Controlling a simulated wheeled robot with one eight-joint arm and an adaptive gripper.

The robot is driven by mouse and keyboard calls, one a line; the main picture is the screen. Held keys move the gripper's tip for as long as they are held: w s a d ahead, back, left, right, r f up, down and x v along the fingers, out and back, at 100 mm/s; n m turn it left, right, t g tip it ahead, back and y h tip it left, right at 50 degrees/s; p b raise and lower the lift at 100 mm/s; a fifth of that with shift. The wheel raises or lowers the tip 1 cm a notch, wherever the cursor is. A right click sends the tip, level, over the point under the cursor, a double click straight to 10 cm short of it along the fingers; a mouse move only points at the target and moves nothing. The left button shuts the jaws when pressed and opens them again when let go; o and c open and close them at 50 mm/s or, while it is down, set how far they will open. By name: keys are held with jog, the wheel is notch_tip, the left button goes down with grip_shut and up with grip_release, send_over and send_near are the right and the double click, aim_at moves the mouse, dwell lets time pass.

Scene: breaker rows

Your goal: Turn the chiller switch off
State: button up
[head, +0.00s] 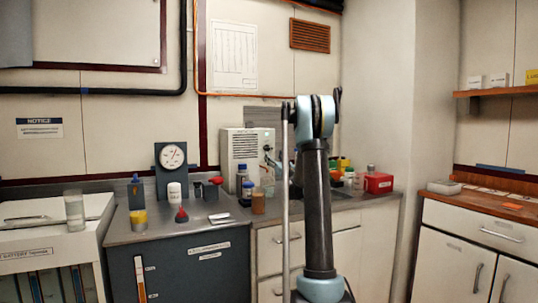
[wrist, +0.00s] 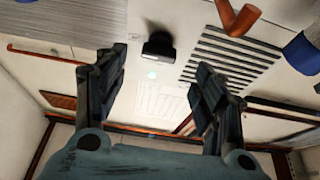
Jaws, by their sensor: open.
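The likely chiller is a pale box with a slatted vent (head: 240,147) on the back counter in the head view. In the wrist view its slats (wrist: 232,58) show at upper right. My gripper (wrist: 158,78) is open and empty; the switch appears between the two fingers, apart from both. In the head view my arm partly hides the box and the gripper.
A red box (head: 378,183) is to the right. A gauge (head: 173,157) and several small items occupy the dark cabinet at left. The right-hand counter is partly clear.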

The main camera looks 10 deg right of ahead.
aim_at(269, 150)
jog(key=x, duration=0.7)
jog(key=shift+w, duration=0.2)
jog(key=c, duration=1.1)
